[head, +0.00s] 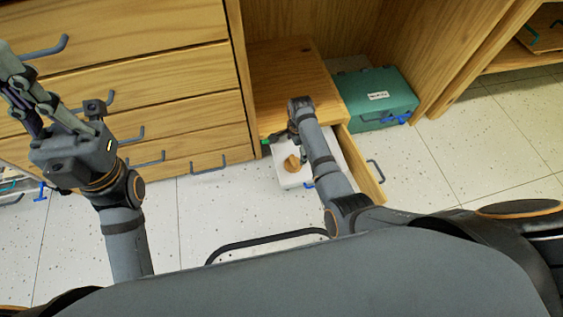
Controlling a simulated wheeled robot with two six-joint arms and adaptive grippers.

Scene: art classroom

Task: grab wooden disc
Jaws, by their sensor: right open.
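A small brown wooden-looking piece (291,163), which seems to be the wooden disc, lies on a white surface (294,181) at the opened drawer (362,170). My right gripper (284,139) is open, pointing down just beyond the brown piece in the picture. It is small and partly hidden by my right arm, so I cannot tell whether it touches anything. My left gripper (34,95) is raised at the left, far from the drawer, and its fingers point up and away. I cannot tell how far they are apart.
A green case (374,97) with a white label stands on the floor beside the small wooden cabinet (290,75). A wooden chest with several drawers (130,65) fills the left back. The speckled tile floor (480,150) is clear on the right.

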